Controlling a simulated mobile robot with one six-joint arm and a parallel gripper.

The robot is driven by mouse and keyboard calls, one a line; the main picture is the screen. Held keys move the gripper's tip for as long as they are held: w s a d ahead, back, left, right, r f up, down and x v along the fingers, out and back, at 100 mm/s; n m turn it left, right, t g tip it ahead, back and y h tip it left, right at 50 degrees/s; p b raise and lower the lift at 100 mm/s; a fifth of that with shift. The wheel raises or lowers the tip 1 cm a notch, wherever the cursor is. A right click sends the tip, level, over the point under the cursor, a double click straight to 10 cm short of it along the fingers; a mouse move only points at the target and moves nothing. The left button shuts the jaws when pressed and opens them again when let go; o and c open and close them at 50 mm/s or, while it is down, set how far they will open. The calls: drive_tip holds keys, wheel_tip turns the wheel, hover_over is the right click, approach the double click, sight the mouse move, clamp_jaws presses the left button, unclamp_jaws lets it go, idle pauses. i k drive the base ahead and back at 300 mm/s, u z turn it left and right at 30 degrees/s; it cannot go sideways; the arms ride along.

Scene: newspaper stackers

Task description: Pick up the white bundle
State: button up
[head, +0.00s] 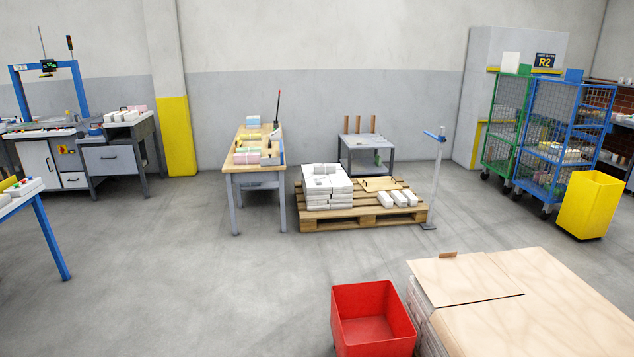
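Several white bundles are in view, and I cannot tell which one the task means. A stack of white bundles (327,187) sits on the left part of a wooden pallet (345,222) on the floor. A few separate white bundles (399,198) lie in a row at the pallet's front right. Smaller white items also lie on the grey bench (112,159) at the back left. My gripper is not in view, so its state and distance from the bundles do not show.
A wooden-topped table (235,182) stands left of the pallet; a post with a blue top (434,185) stands at its right. A red bin (372,320) and a board-covered stack (530,300) are in front. Blue (560,130) and green cages stand right. The floor left of centre is clear.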

sight(386, 199)
drive_tip(key=u, duration=0.15)
drive_tip(key=i, duration=0.8)
drive_tip(key=u, duration=0.45)
drive_tip(key=i, duration=0.75)
drive_tip(key=u, duration=0.55)
drive_tip(key=i, duration=1.3)
drive_tip(key=z, duration=0.6)
drive_tip(key=i, duration=0.7)
drive_tip(key=z, duration=0.6)
drive_tip(key=i, duration=1.3)
drive_tip(key=z, duration=0.2)
